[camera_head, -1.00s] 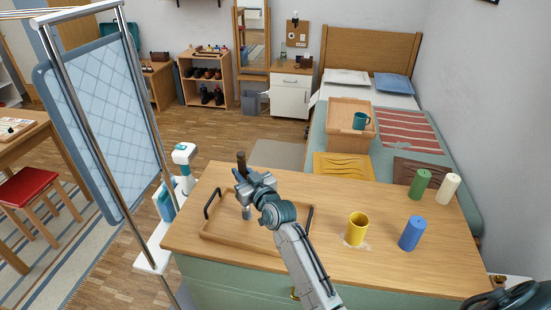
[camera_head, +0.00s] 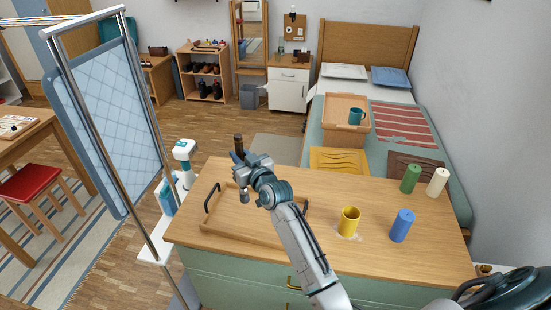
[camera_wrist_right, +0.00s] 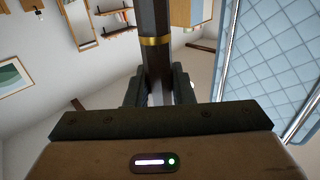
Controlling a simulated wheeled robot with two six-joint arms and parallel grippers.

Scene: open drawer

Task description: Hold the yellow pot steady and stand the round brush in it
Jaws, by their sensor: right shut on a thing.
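The yellow pot (camera_head: 349,221) stands upright and empty on the wooden top, on a pale patch. My right gripper (camera_head: 246,166) is above the wooden tray, left of the pot, shut on the brush (camera_head: 238,146). The brush is roughly upright, with its dark part above the jaws and a short greyish end below them, over the tray. In the right wrist view the brush shows as a dark shaft with a gold band (camera_wrist_right: 154,41) between the jaws (camera_wrist_right: 160,85). My left gripper is not in view.
The wooden tray (camera_head: 207,229) with dark handles lies at the left of the top. A blue cylinder (camera_head: 402,226) stands right of the pot, with green (camera_head: 411,179) and cream (camera_head: 437,183) ones behind.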

